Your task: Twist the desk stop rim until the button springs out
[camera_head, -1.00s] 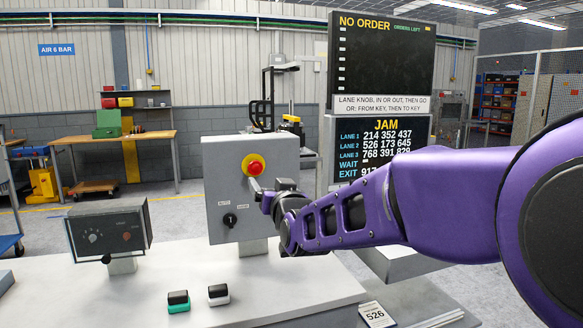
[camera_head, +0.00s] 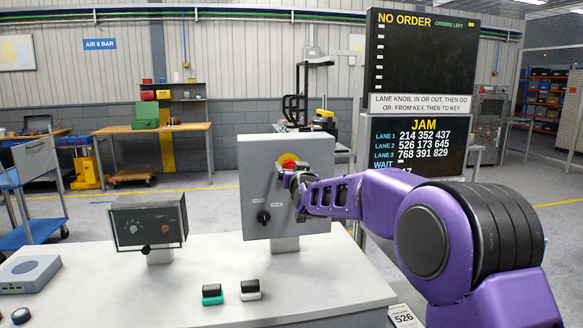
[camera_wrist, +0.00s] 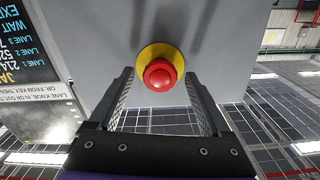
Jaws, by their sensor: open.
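The desk stop is a red button (camera_wrist: 160,75) on a yellow round rim (camera_wrist: 144,54), fixed to the front of a grey box (camera_head: 262,185). In the head view the red button (camera_head: 288,158) shows above and partly behind my gripper (camera_head: 293,182). In the wrist view my gripper (camera_wrist: 164,100) is open, one finger on each side of the button and rim. The fingers look apart from the rim; their exact depth to it is hard to tell. Nothing is held.
A black knob (camera_head: 263,217) sits low on the grey box. A dark control unit (camera_head: 148,222) stands left on the white desk (camera_head: 150,290). A green stamp-like block (camera_head: 212,294) and a white one (camera_head: 250,290) lie in front. A dark screen (camera_head: 418,150) reading JAM stands right.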

